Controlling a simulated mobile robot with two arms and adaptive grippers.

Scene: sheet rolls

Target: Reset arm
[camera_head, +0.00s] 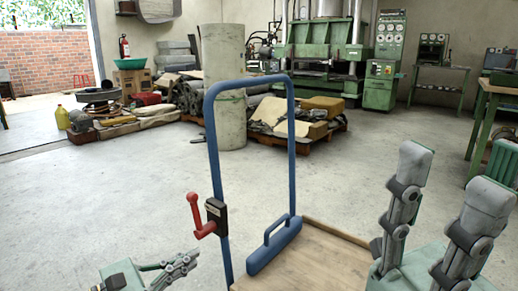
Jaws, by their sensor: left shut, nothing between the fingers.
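My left gripper (190,258) is low at the left of the head view, with its fingers together and nothing between them. It is left of the blue tube frame (210,150), apart from it in the picture. My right gripper (450,178) is large at the lower right, fingers pointing up and spread wide apart, with nothing between them. It is in front of the right side of the wooden board (310,265). Most of both arms is outside the view.
The blue frame stands upright, with a red lever (197,215) on its left post and a blue handle (272,245) at its foot. A tall pale roll (224,90) stands behind. Pallets of clutter (300,120) and green machines (385,60) line the back. The floor between is clear.

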